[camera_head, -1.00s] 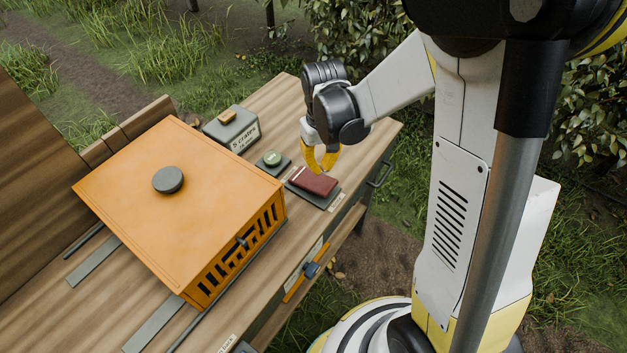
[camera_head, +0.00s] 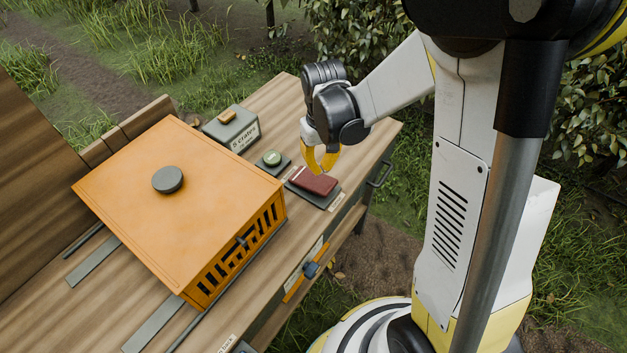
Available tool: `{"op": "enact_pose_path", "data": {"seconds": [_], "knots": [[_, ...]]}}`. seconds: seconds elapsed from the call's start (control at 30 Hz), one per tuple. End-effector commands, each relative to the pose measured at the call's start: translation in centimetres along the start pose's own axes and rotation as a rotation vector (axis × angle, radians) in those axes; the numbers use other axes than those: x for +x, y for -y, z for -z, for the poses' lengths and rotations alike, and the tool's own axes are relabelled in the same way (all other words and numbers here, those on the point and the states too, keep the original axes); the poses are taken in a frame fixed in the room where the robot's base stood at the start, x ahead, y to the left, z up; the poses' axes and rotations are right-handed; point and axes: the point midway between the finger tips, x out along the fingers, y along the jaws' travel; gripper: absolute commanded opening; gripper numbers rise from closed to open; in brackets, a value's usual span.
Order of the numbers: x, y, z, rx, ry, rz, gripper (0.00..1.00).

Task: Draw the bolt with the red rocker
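The red rocker (camera_head: 314,181) sits on a dark base plate (camera_head: 322,199) near the right end of the wooden bench. My gripper (camera_head: 321,171) points down at it with yellow fingers. The fingertips are at the rocker's far edge; I cannot tell whether they touch it. The fingers curve toward each other, and how far apart the tips are is hard to see. No bolt can be made out for certain.
An orange slatted box (camera_head: 150,215) with a dark round knob stands on the bench (camera_head: 248,322) at left. A green button (camera_head: 272,158) is left of the rocker. A grey box labelled "5 crates" (camera_head: 232,129) stands behind it. A dark handle (camera_head: 381,174) is on the bench's right end.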

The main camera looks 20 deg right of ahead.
Motion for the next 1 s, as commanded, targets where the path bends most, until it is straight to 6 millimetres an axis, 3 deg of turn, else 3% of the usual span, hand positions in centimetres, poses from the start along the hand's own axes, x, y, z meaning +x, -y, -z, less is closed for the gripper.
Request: {"op": "enact_pose_path", "data": {"seconds": [1.0], "knots": [[1.6, 0.0, 0.0, 0.000, 0.000, 0.000, 0.00]]}}
